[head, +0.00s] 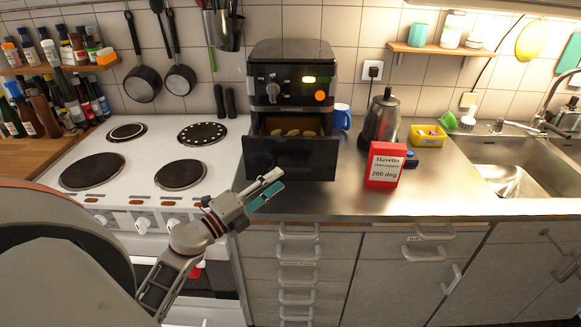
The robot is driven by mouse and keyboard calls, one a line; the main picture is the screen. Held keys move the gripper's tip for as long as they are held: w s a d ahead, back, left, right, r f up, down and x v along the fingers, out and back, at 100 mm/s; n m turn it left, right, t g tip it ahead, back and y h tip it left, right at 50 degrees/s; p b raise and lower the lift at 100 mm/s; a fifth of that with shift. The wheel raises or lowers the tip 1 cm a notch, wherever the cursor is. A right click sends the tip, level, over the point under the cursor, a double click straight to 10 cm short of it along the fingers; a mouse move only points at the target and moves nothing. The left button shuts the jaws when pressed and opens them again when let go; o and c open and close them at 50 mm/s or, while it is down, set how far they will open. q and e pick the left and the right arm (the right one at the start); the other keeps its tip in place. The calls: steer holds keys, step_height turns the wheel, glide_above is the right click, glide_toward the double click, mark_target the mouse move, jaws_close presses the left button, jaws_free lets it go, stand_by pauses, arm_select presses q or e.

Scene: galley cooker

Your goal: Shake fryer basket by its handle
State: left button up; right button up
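The black air fryer (291,73) stands against the tiled wall behind the counter. Its fryer basket (290,160) is pulled out like a drawer, and several golden-brown pieces of food (292,132) show inside. I cannot make out a separate handle on the dark basket front. My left gripper (279,180) is in front of and below the basket front, a little to its left. Its two fingers are parted, with nothing between them, and they appear apart from the basket. My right gripper is not in view.
A red box reading "200 deg" (385,164) stands right of the basket, near the counter's front edge. The white cooker (150,160) is at left.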

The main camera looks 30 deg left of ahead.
mark_target(291, 171)
arm_select(q)
steer(key=shift+p+x, duration=0.45)
steer(key=shift+x, duration=2.65)
jaws_close()
